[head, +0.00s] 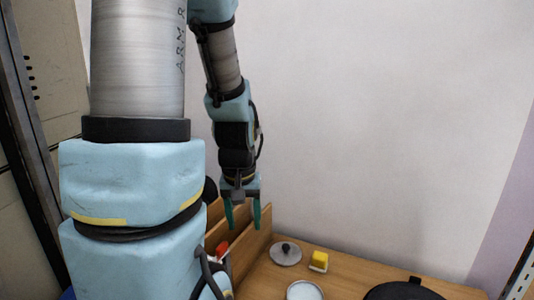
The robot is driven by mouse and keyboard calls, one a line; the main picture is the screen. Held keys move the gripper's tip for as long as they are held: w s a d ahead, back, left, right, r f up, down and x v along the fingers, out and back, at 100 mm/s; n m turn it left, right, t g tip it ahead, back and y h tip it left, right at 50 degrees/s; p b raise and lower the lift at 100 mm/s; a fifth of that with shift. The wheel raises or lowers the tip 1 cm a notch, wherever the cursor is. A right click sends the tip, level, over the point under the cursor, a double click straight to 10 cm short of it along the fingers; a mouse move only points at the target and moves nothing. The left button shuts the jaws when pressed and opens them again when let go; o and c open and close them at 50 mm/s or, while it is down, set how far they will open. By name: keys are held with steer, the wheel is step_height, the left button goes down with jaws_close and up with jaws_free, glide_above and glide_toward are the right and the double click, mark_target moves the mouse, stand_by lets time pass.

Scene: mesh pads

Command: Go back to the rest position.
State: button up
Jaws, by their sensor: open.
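My gripper (243,218) hangs from my arm with its two green fingers pointing down. The fingers are apart, with nothing visible between them. It is in front of or above a wooden divided holder (258,236) at the left of the table. My large arm links fill the left of the head view and hide part of the holder and table.
On the wooden table (340,287) are a grey lid with a dark knob (285,256), a yellow block on a pale base (319,260), a white round dish (305,291) and a black round item (408,291). A red-tipped object (222,249) shows by the holder. A plain wall stands behind.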

step_height(320, 180, up, 24)
steer(key=s+a+m+p, duration=0.1)
steer(key=s+p, duration=0.1)
steer(key=p, duration=2)
steer(key=shift+a+p, duration=0.2)
steer(key=shift+p, duration=0.1)
